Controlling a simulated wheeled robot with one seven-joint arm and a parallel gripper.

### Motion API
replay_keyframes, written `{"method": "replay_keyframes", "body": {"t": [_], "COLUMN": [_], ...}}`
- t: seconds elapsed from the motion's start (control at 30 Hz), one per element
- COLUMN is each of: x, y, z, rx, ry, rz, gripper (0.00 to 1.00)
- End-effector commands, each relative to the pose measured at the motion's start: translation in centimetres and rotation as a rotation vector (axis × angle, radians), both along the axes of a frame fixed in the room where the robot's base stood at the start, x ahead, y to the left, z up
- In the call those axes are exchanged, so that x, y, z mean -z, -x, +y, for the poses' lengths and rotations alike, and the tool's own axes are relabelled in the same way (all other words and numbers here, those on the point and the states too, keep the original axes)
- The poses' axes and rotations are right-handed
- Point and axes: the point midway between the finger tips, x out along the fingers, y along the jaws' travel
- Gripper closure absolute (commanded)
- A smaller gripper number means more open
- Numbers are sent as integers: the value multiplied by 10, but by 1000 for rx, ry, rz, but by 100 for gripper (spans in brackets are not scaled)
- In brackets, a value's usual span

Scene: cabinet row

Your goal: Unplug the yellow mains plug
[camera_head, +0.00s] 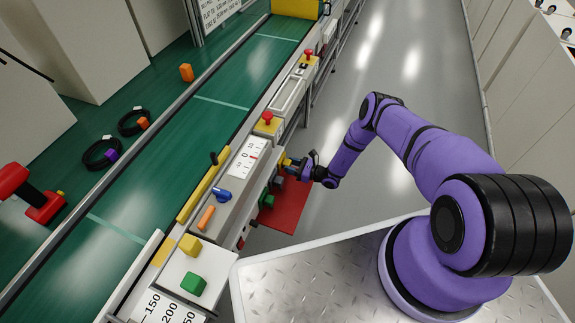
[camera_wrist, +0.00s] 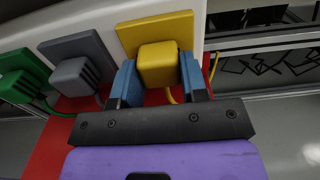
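The yellow mains plug (camera_wrist: 158,65) sits against its yellow square socket plate (camera_wrist: 153,29) on the side of the console. My gripper (camera_wrist: 158,82) has its two blue fingers on either side of the plug, close against its sides. The plug appears seated at the plate, and a yellow cable hangs below it. In the head view my gripper (camera_head: 293,165) is at the console's side, and the plug is mostly hidden there.
A grey plug (camera_wrist: 75,75) and a green plug (camera_wrist: 21,87) sit left of the yellow one. A red panel (camera_head: 284,208) lies below. A red mushroom button (camera_head: 267,117) and a blue knob (camera_head: 222,195) stand on the console top. The grey floor aisle is clear.

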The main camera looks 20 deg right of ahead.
Motion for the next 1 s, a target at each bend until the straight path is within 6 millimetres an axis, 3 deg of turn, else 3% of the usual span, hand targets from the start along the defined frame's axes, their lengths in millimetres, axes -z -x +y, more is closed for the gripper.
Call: {"method": "replay_keyframes", "body": {"t": [0.03,0.2,1.0], "x": [0,0,0], "y": [0,0,13], "z": [0,0,-19], "rx": [0,0,0], "ry": [0,0,0], "rz": [0,0,0], "gripper": [69,88,89]}}
